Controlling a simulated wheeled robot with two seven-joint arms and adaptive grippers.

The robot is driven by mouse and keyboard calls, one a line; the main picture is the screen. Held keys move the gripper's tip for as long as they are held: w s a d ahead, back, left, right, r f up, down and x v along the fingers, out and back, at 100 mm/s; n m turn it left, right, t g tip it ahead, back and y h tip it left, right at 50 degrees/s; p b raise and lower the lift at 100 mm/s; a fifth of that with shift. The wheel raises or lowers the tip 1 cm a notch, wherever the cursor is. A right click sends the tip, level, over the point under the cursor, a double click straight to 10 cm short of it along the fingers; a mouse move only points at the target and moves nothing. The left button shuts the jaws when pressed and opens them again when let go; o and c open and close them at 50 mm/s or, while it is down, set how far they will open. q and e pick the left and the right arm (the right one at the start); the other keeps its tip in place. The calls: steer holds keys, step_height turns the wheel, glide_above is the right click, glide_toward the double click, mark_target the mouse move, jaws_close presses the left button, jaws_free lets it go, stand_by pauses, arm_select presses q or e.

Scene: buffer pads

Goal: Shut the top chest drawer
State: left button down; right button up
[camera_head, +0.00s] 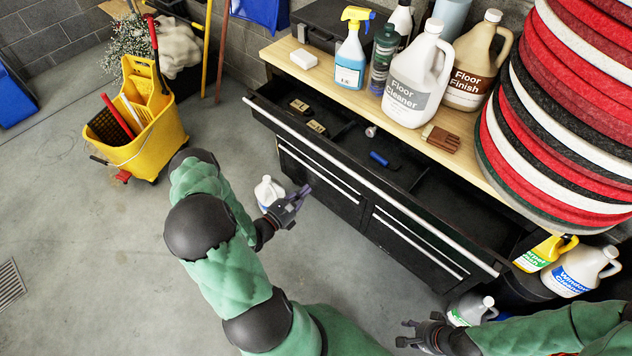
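The black chest (320,195) has a wooden top. Its wide top drawer (440,205) is pulled out, showing its dark inside and a long silver front edge (345,172). Small brushes (300,105) and a blue-handled item (380,158) lie in it. The lower drawers look shut. My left gripper (296,200) is in front of the chest, below the top drawer's edge, with nothing visible in it; its finger gap is unclear. My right gripper (402,332) is low in front of the chest's right end, fingers apart and empty.
Spray bottles and jugs (418,85) stand on the wooden top (275,50), beside a tall stack of red, white and black pads (560,120). More jugs (580,270) stand at right. A yellow mop bucket (150,140) is at left. A white jug (268,191) is near my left gripper.

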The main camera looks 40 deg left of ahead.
arm_select(q)
steer(key=w+b, duration=0.1)
steer(key=w, duration=0.3)
steer(key=w+b, duration=0.1)
steer(key=w, duration=0.8)
steer(key=shift+d+b, duration=0.35)
steer(key=shift+b, duration=0.05)
arm_select(e)
step_height(320, 180, down, 3)
steer(key=shift+r, duration=0.1)
